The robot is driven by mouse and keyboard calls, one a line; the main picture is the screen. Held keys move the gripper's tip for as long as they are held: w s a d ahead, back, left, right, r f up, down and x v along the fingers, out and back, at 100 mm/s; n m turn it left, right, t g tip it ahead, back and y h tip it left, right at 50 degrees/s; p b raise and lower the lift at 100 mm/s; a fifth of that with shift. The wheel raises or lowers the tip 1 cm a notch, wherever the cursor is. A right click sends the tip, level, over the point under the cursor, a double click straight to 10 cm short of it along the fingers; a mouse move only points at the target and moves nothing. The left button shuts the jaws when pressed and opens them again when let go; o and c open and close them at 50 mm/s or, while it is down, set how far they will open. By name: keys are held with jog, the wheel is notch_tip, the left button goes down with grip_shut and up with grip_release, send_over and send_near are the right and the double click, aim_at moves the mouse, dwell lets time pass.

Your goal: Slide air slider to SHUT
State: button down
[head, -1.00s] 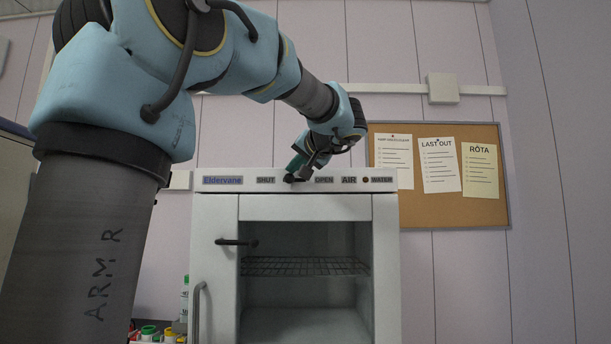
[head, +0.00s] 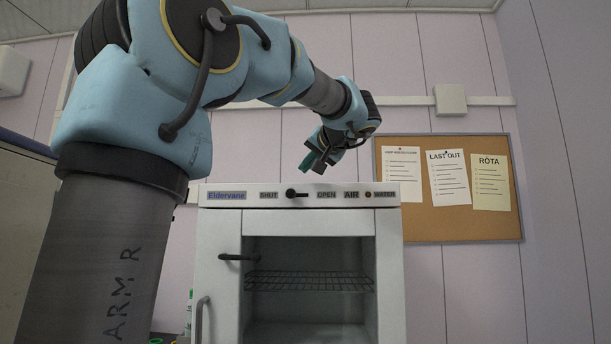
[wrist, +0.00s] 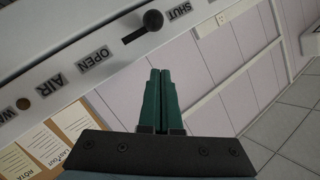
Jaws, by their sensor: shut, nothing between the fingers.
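The air slider's black knob (head: 290,193) is on the front panel between the SHUT label (head: 268,195) and the OPEN label (head: 326,195). It is at the SHUT end of its short slot, which runs from it toward OPEN. In the wrist view the knob (wrist: 153,20) is beside the SHUT label (wrist: 180,11), with the bare slot on its OPEN side. My gripper (head: 312,164) is above the panel, apart from the knob. Its green fingers (wrist: 160,74) are shut together with nothing between them.
A WATER indicator (head: 368,194) is at the panel's right. A cork board (head: 450,225) with papers hangs behind at right.

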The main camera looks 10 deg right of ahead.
jog(key=b+v, duration=0.2)
jog(key=v, duration=0.5)
jog(key=shift+s+d, duration=0.3)
